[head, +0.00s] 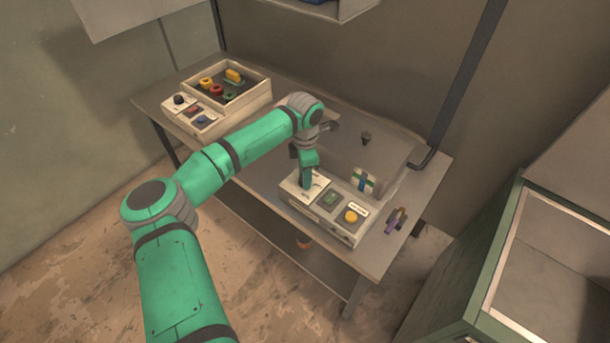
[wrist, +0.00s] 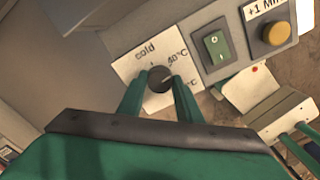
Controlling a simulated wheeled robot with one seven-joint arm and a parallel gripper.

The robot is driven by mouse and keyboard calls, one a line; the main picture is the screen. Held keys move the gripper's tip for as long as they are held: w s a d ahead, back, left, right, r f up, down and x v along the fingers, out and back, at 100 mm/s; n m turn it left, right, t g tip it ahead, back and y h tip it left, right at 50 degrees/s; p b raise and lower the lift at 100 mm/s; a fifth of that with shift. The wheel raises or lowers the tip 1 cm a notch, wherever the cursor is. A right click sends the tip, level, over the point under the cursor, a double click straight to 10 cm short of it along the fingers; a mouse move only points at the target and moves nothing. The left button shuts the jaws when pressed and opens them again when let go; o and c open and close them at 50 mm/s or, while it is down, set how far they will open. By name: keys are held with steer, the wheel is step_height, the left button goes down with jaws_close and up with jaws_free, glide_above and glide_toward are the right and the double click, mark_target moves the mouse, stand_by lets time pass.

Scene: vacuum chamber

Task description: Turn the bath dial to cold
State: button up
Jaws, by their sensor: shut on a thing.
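The bath dial (wrist: 159,78) is a dark round knob on a white plate (wrist: 136,66) in the wrist view. The plate is marked "cold" at the upper left and "40°C" at the right. A third temperature label at the lower right is partly hidden by a finger. A pale line on the knob appears to point towards "40°C". My gripper (wrist: 160,84) is shut on the dial, one green finger on each side. In the head view my gripper (head: 307,178) points down at the left end of the control panel (head: 322,222) and hides the dial.
A green rocker switch (wrist: 215,47) and a yellow button (wrist: 275,34) marked "+1 Min" sit right of the dial. The grey lidded bath (head: 365,150) stands behind the panel. A tray of coloured parts (head: 259,85) is at the table's far left. A green cabinet (head: 470,260) stands at right.

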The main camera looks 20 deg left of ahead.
steer(key=n, duration=0.4)
steer(key=shift+n, duration=0.3)
steer(key=n, duration=0.3)
steer(key=shift+n, duration=0.4)
steer(key=n, duration=0.4)
steer(key=shift+n, duration=2)
steer(key=shift+d, duration=0.1)
steer(key=o, duration=1.1)
steer(key=shift+c, duration=0.2)
